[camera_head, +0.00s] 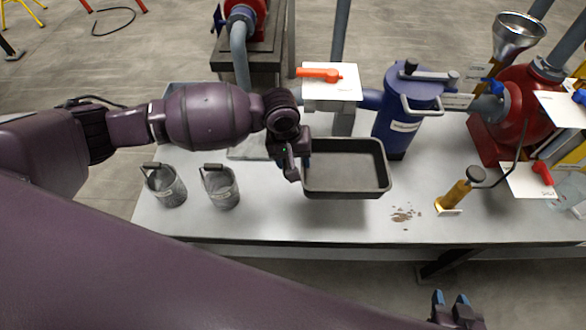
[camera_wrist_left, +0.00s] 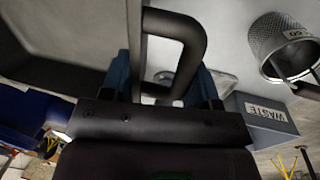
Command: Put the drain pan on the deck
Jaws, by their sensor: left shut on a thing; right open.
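The drain pan (camera_head: 345,168) is a dark grey, empty rectangular tray in the middle of the head view, over the pale deck (camera_head: 275,225). My left gripper (camera_head: 293,165) is at the pan's left end. In the left wrist view its blue fingers (camera_wrist_left: 162,82) are shut on the dark looped handle (camera_wrist_left: 196,40) of the pan. The pan looks about level; I cannot tell whether its underside touches the deck. My right gripper (camera_head: 450,298) is open and empty at the bottom of the head view, in front of the deck's front edge.
Two mesh baskets (camera_head: 222,188) (camera_head: 166,186) stand left of the pan. A blue filter housing (camera_head: 405,115) stands behind it. A grey waste bin (camera_wrist_left: 262,115) shows in the wrist view.

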